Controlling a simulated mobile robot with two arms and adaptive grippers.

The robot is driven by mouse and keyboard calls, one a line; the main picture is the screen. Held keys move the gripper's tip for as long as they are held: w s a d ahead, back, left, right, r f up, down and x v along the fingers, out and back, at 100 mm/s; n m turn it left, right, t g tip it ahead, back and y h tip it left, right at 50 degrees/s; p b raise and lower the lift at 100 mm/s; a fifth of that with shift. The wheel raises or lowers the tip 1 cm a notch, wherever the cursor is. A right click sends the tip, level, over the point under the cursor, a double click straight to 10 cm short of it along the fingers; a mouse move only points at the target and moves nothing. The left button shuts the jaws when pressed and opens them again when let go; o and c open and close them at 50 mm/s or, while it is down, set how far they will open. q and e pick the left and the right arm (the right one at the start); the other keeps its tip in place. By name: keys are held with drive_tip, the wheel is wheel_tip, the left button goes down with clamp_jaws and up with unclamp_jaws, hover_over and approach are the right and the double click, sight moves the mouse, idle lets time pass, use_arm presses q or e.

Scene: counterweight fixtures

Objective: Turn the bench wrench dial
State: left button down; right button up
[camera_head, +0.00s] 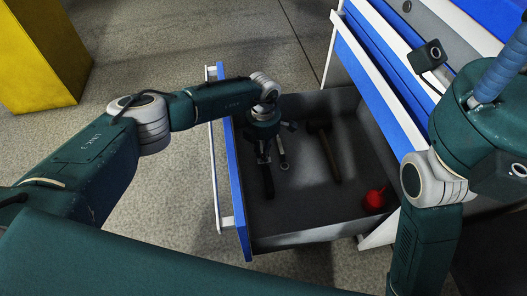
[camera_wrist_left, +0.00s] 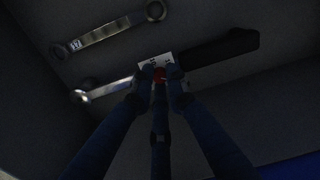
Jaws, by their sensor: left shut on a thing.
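The bench wrench lies on the floor of the open drawer. Its black handle (camera_head: 268,182) shows in the head view below my left gripper (camera_head: 263,150), which points down into the drawer. In the left wrist view its black handle (camera_wrist_left: 222,48) runs to the upper right and its shiny ring end (camera_wrist_left: 85,96) to the left. My right gripper is out of view.
A loose ring spanner (camera_wrist_left: 105,32) lies beside the wrench. A hammer (camera_head: 325,155) and a red can (camera_head: 375,199) lie farther right in the drawer (camera_head: 290,238). The blue cabinet (camera_head: 378,75) stands behind. A yellow block (camera_head: 38,60) stands at far left; open floor lies between.

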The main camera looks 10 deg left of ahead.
use_arm(q)
drive_tip(key=c, duration=2)
unclamp_jaws()
wheel_tip(320, 180, up, 12)
drive_tip(key=shift+w, duration=0.1)
